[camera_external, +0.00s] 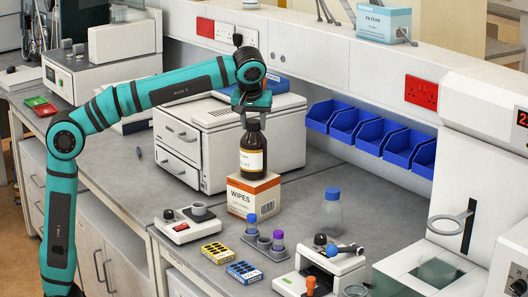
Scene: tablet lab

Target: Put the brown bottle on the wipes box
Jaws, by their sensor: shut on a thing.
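The brown bottle (252,147) has a dark cap and a pale label and is upright. My gripper (252,115) points down and is shut on the bottle's top. The wipes box (251,197) is a white and orange carton on the bench. The bottle's base is right at the box's top face. I cannot tell whether it rests on the box or hangs just above it.
A white machine (190,150) stands behind the box. A tube rack (270,250), a small device with a red switch (181,229) and a blue-capped bottle (333,212) stand nearby. Blue bins (380,135) hang on the wall.

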